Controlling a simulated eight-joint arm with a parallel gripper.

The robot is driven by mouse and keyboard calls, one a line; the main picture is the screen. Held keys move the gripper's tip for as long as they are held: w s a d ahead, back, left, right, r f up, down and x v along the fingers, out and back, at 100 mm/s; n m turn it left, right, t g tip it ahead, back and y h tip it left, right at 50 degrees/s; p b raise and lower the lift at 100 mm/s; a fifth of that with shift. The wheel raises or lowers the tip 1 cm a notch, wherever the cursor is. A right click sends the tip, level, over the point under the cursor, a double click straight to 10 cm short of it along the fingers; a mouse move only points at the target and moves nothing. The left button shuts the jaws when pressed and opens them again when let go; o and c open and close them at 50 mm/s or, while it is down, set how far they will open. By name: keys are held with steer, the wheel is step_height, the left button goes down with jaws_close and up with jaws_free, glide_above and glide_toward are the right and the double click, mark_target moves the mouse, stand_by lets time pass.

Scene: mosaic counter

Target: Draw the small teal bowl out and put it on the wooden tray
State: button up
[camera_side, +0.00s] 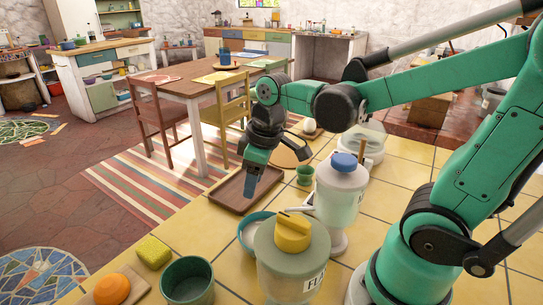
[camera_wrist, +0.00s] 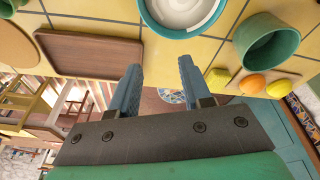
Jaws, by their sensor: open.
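The small teal bowl (camera_side: 246,236), pale inside, sits on the yellow tiles, partly hidden behind a yellow-lidded canister in the side view. In the wrist view the bowl (camera_wrist: 183,14) is at the top edge, cut off, and looks empty. The brown wooden tray (camera_side: 227,193) lies flat beyond the bowl in the side view and is empty in the wrist view (camera_wrist: 92,55). My gripper (camera_side: 249,194) is over the tray area in the side view, pointing down. In the wrist view my gripper (camera_wrist: 160,70) has its fingers apart with nothing between them.
The yellow-lidded canister (camera_side: 290,265) and a blue-lidded one (camera_side: 341,192) stand beside the bowl. A larger teal pot (camera_side: 188,282), yellow sponge (camera_side: 153,252) and orange (camera_side: 112,289) are at the front left. A small green cup (camera_side: 305,176) is right of the tray.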

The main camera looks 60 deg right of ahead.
mark_target(259, 214)
steer(key=shift+w+d+f+n+g+y, duration=0.15)
steer(key=shift+d+f+n+g+y, duration=0.15)
steer(key=shift+f+n+g, duration=0.45)
steer(key=shift+w+d+f+n+g+y, duration=0.1)
steer(key=shift+d+f+n+g+y, duration=0.2)
steer(key=shift+f+n+g, duration=0.35)
steer(key=shift+w+d+f+n+g+y, duration=0.2)
steer(key=shift+d+f+n+g, duration=0.2)
steer(key=shift+f+n+g, duration=0.35)
steer(key=shift+x, duration=2.7)
jaws_close()
